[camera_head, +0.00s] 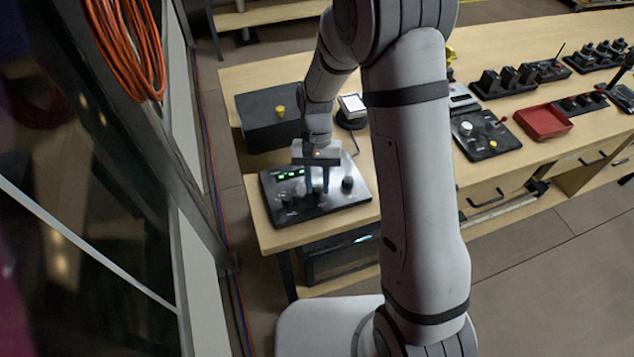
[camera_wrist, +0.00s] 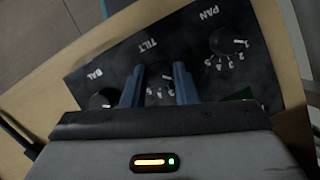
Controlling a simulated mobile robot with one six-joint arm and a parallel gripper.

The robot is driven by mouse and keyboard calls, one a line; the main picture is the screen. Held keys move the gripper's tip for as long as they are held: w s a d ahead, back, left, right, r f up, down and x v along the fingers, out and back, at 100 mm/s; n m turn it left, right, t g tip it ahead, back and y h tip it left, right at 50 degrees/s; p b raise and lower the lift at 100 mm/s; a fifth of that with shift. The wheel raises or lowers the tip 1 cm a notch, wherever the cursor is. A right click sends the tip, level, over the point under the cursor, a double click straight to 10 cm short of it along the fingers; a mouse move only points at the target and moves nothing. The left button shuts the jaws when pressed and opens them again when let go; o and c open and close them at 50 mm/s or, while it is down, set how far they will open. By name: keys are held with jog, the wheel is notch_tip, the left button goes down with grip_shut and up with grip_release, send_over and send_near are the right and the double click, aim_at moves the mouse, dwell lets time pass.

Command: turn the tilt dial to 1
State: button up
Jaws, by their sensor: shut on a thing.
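The tilt dial (camera_wrist: 156,73), a dark round knob under the upside-down label TILT, is on a black panel in the wrist view. My gripper (camera_wrist: 160,70) has its two blue fingers on either side of it, closed on it. Small white marks and numbers show beside the dial, partly hidden by the right finger. I cannot tell for sure which number it points to. In the head view my gripper (camera_head: 318,187) points down onto the black control panel (camera_head: 345,200), and its fingers hide the dial.
The PAN dial (camera_wrist: 229,42) is right of my gripper and the BAL dial (camera_wrist: 103,98) left, both close by. In the head view a black box with a yellow knob (camera_head: 280,111) stands behind the panel. Other control boxes and a red tray (camera_head: 543,122) are farther right.

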aim_at(315, 182)
jog(key=shift+n+h, duration=0.4)
jog(key=shift+n, duration=0.5)
jog(key=o, duration=1)
jog(key=b+v, duration=0.1)
jog(key=v, duration=0.5)
jog(key=shift+w+a+r, duration=0.1)
jog(key=shift+w+r, duration=0.1)
jog(key=shift+r, duration=0.15)
jog(key=shift+w+r, duration=0.15)
jog(key=shift+r, duration=0.35)
jog(key=shift+r, duration=0.1)
